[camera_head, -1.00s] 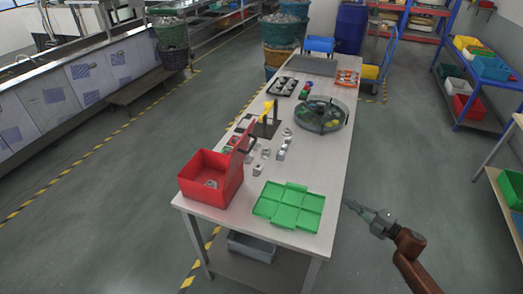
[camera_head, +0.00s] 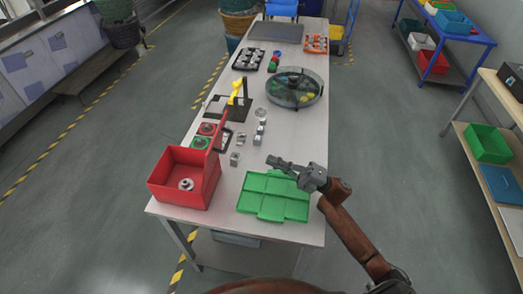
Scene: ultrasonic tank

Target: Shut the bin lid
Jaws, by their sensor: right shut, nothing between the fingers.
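The red bin (camera_head: 180,190) stands at the near left corner of the table. A round metal part (camera_head: 186,184) lies inside the bin. My right gripper (camera_head: 270,160) is shut and empty. It appears over the far edge of the green tray, to the right of the lid and apart from it. My left gripper is not in view.
The green divided tray (camera_head: 262,207) lies right of the bin. Several small metal parts (camera_head: 259,133), a dark stand with a yellow top (camera_head: 237,86) and a round clear-walled container (camera_head: 295,88) stand farther back. The floor beside the table is clear.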

